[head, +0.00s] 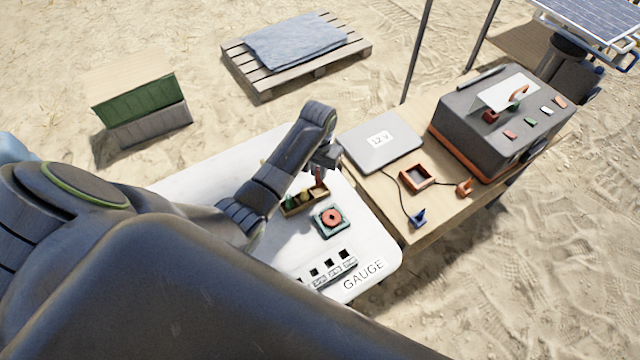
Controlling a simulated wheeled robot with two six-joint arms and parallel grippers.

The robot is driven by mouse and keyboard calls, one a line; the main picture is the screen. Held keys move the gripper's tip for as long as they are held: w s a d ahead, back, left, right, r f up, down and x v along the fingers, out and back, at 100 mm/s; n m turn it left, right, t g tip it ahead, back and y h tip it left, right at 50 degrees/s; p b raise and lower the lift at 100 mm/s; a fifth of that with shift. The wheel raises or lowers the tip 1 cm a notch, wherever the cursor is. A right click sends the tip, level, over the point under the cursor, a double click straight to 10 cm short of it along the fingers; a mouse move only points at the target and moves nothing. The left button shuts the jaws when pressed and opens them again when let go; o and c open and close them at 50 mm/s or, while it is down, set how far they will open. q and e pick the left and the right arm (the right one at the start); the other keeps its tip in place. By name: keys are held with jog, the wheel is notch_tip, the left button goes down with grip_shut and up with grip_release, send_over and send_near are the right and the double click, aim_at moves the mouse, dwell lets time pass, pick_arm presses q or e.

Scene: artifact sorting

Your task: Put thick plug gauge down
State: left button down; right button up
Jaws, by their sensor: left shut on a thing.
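My left gripper (320,168) points down over the right end of a small wooden rack (294,213) on the white table. It is shut on a small red piece, apparently the thick plug gauge (319,179); its lower end is close to the rack, and I cannot tell whether it touches. The rack holds other small pieces, one green (289,199) and one yellowish (303,196). My right gripper is not in view.
A teal block with a red ring (331,220) sits just in front of the rack. A plate with square holes (329,268) and a GAUGE label (363,275) lie near the table's front edge. A wooden bench (437,208) with a grey box (500,120) adjoins at right.

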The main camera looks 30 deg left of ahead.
aim_at(319, 181)
pick_arm(q)
jog(key=shift+f, duration=2.8)
jog(key=shift+f, duration=0.15)
jog(key=c, duration=1.4)
grip_release()
notch_tip(319, 181, up, 12)
jog(key=shift+r, duration=0.15)
